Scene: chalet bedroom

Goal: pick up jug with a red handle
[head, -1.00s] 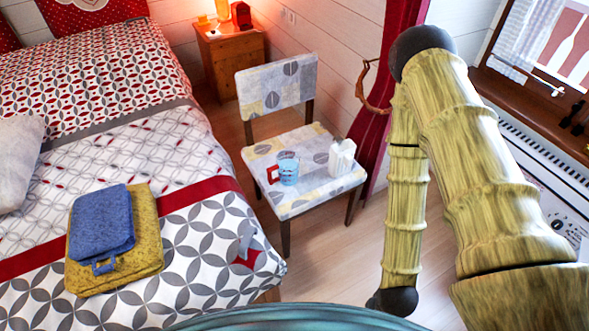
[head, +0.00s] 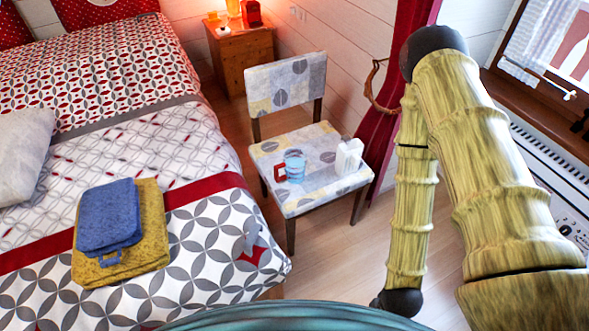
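A small light-blue jug (head: 295,166) with a red handle (head: 280,173) on its left side stands upright on the patterned seat of a chair (head: 310,144). A white bottle-like object (head: 348,157) stands to its right on the same seat, apart from it. My arm, with a yellow-green bamboo-like look, fills the right side of the head view. My gripper does not show in the view, and nothing touches the jug.
A bed (head: 190,255) with folded blue and yellow towels (head: 152,235) takes up the left. A wooden nightstand (head: 240,65) stands behind the chair. A red curtain (head: 392,100) and a radiator (head: 540,165) are at the right. Bare floor (head: 335,250) lies in front of the chair.

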